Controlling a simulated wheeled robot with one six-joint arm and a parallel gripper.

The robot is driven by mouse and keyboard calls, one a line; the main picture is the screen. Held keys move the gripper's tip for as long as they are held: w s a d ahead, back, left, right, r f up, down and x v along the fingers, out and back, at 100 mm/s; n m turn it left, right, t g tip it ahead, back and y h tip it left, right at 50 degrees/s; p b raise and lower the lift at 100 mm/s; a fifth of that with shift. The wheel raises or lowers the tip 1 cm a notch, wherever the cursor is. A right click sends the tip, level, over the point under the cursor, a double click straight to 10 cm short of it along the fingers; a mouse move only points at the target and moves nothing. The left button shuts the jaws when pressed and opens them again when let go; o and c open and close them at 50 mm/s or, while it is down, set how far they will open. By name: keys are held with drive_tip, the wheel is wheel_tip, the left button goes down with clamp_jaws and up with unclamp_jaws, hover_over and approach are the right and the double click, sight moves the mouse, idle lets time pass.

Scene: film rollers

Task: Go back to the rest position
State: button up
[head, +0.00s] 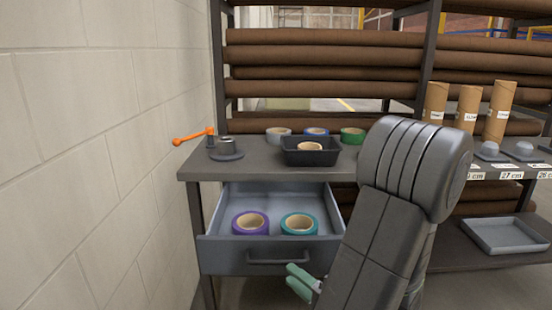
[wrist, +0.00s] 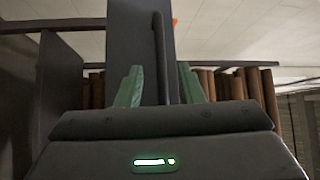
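My gripper (head: 301,282) is in front of the open drawer (head: 319,253), just below and right of its handle (head: 278,258) in the head view. Its green fingers stand apart in the wrist view (wrist: 160,87), with nothing seen held between them. A dark grey surface shows behind the fingers there. My arm covers the table's right part and the drawer's right edge in the head view. The drawer holds a purple tape roll (head: 238,230) and a teal tape roll (head: 286,231), side by side.
On the table (head: 200,170) stand a black tray (head: 310,158) with a tape roll inside, a grey round-based stand (head: 226,154), an orange lever (head: 190,138), and silver, blue and green rolls behind. A white wall (head: 90,150) is left. A shelf with cardboard tubes (head: 467,108) is right.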

sight(275, 262)
drive_tip(key=shift+x, duration=3.45)
